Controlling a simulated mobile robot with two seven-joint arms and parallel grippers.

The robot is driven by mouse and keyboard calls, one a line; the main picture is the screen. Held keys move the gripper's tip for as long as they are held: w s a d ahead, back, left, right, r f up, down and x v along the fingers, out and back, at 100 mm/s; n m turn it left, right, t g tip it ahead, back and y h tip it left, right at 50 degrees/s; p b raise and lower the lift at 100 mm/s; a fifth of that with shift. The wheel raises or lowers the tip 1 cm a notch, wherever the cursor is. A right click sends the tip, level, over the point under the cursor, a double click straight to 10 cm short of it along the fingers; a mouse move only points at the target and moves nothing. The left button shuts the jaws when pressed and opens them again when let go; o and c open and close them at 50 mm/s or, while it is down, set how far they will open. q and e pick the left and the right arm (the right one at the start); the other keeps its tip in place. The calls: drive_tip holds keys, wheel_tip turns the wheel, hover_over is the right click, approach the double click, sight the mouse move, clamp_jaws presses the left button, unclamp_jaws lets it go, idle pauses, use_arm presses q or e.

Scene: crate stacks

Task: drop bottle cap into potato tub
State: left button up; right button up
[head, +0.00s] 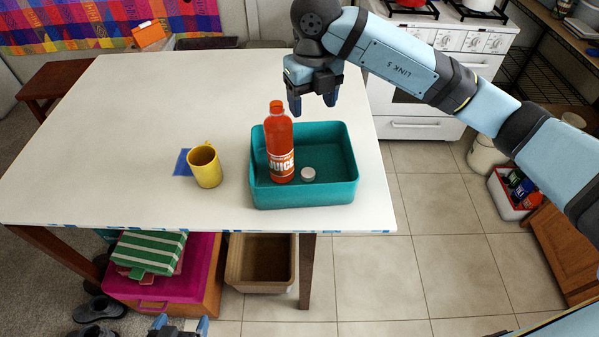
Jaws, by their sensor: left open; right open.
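A small round whitish piece (308,175), which looks like the bottle cap, lies inside a teal tub (318,194) near the table's front right corner. An orange juice bottle (279,140) stands upright in the same tub, left of the cap. I cannot tell which container is the potato tub; no potatoes are clear to see. My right gripper (313,105) is open and empty, pointing down above the tub's back edge, apart from the bottle and cap. My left gripper (181,324) is open at the bottom edge of the view, low in front of the table, mostly cut off.
A yellow mug (205,167) stands left of the tub beside a blue patch (182,162). The white table (120,130) is otherwise mostly clear. A brown bin (262,284) and a pink box (150,291) sit below it. A white crate (506,207) with items stands right.

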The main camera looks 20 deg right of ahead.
wheel_tip(320, 180, up, 6)
drive_tip(key=shift+f, duration=0.15)
idle(0.4)
